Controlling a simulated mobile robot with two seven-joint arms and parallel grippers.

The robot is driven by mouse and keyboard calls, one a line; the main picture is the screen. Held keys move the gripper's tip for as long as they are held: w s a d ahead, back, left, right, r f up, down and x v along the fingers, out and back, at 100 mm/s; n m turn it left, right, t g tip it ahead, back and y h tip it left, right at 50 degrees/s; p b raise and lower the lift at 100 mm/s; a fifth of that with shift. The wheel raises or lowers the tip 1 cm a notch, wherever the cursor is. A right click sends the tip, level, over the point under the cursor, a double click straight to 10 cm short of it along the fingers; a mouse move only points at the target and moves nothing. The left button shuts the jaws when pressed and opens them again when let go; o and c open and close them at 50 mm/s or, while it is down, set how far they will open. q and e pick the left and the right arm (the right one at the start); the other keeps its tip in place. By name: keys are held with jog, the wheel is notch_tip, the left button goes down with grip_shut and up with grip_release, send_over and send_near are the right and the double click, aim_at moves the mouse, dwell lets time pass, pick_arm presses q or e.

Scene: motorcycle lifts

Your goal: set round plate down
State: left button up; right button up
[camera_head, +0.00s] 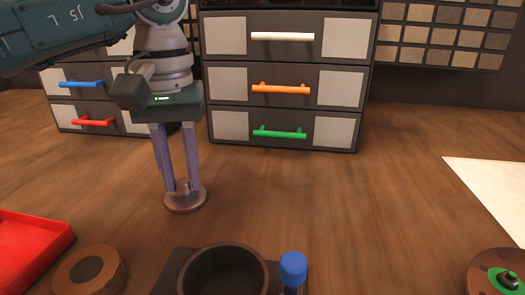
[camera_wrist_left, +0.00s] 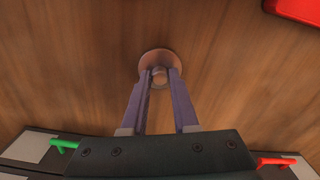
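The round plate (camera_head: 185,203) is a small brown metallic disc with a knob at its middle. My left gripper (camera_head: 181,187) points straight down over it, with its two purple fingers on either side of the knob. In the left wrist view, the fingertips (camera_wrist_left: 160,74) close in on the knob, and the plate (camera_wrist_left: 159,54) shows around and beyond them. The gripper looks shut on the plate's knob. The plate is level, at or very close to the wooden table top; I cannot tell whether it touches. My right gripper is not in view.
Drawer units (camera_head: 285,77) with coloured handles stand behind the gripper. A red tray (camera_head: 32,250), a round wooden piece (camera_head: 110,266), a dark cup (camera_head: 224,271) and a blue-capped item (camera_head: 293,268) are in front. Table to the right of the plate is clear up to a white sheet (camera_head: 497,190).

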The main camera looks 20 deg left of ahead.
aim_at(183, 181)
pick_arm(q)
jog(key=o, duration=0.4)
notch_tip(183, 181, up, 12)
jog(key=shift+r, duration=0.15)
dwell(0.3)
